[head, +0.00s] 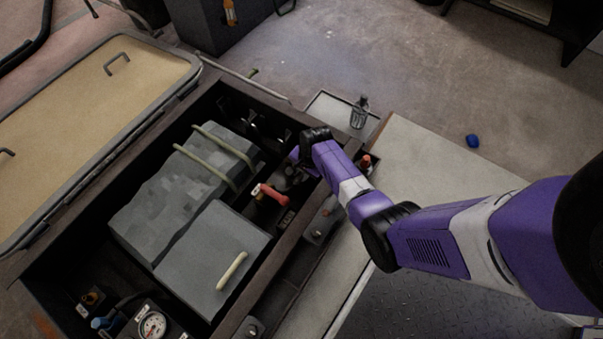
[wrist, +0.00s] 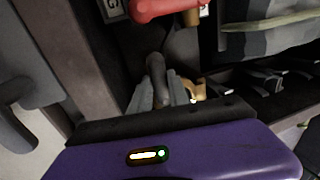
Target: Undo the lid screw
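My gripper (wrist: 160,92) reaches down into the open locker at its right side. In the wrist view its two grey fingers stand on either side of a dark, narrow upright part (wrist: 156,72), which may be the lid screw. I cannot tell whether the fingers touch it. In the head view my gripper (head: 291,172) is dark and partly hidden by my own wrist. What lies under the fingers is hidden there. A brass fitting (wrist: 198,90) shows just right of the fingers in the wrist view.
A red-handled valve (head: 270,194) sits close to my gripper; its red handle (wrist: 168,8) tops the wrist view. Grey boxes (head: 205,290) fill the locker's middle. A beige hatch (head: 90,110) lies at left. A bottle (head: 359,112) stands on a tray beyond the locker.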

